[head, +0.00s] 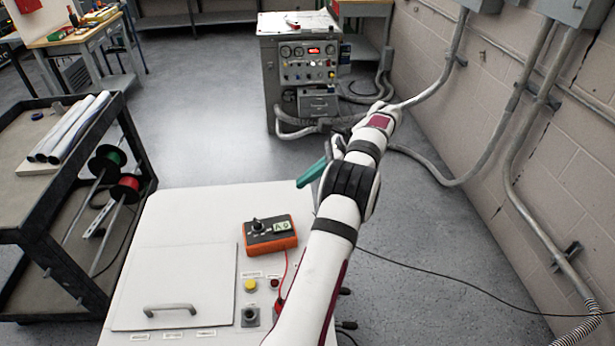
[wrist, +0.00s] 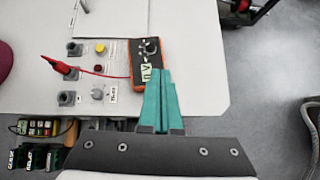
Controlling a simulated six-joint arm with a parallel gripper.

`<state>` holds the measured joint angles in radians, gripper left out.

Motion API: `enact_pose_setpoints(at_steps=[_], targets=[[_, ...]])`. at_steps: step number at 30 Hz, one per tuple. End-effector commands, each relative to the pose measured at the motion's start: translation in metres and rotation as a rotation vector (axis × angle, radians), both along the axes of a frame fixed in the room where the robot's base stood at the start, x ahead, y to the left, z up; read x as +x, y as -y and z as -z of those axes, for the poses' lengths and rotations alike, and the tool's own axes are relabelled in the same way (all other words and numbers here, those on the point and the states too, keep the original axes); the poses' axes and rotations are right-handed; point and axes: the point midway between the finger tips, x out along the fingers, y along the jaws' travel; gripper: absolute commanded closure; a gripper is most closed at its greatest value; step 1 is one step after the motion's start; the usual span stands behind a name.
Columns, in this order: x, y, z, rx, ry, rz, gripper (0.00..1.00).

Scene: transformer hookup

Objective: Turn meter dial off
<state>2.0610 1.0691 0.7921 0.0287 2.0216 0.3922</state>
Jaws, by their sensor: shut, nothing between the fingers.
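The orange meter (head: 270,236) lies on the white cabinet top, with a pale display and a black dial (head: 257,225). In the wrist view the meter (wrist: 136,75) is just beyond my fingertips, with its dial (wrist: 151,46) on the far side. I cannot read which setting the dial points to. My gripper (head: 299,185) has teal fingers, shut and empty, raised above and to the right of the meter in the head view. In the wrist view my gripper (wrist: 160,72) overlaps the meter's right edge in the picture; I see no clear contact.
The white cabinet top (head: 185,215) carries a yellow button (head: 250,286), a grey socket (head: 250,316) and a handled hatch. A red lead (wrist: 105,73) runs from the meter to a red plug (wrist: 60,66). A dark cart (head: 70,220) stands left.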

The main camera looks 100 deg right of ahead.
Motion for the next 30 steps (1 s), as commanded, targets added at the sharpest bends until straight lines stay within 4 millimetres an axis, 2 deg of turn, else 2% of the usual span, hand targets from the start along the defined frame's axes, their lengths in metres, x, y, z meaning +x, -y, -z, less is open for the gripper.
enact_pose_setpoints(at_steps=[2,3,5,6,8,9,12,16,18,22,30], targets=[[-0.001,-0.001,-0.003,0.006,-0.012,-0.006,1.0],[0.009,-0.003,-0.001,0.028,-0.049,-0.026,1.0],[0.037,-0.011,0.008,0.086,-0.175,-0.092,1.0],[0.061,-0.021,0.016,0.121,-0.306,-0.156,1.0],[0.094,-0.04,0.024,0.129,-0.538,-0.266,1.0],[0.112,-0.051,0.025,0.096,-0.687,-0.339,1.0],[0.154,-0.072,0.017,-0.091,-0.972,-0.512,1.0],[0.195,-0.087,0.007,-0.326,-1.114,-0.656,1.0],[0.203,-0.089,0.007,-0.375,-1.131,-0.682,1.0],[0.198,-0.086,0.022,-0.378,-1.133,-0.685,1.0],[0.181,-0.072,0.077,-0.373,-1.131,-0.683,1.0]])
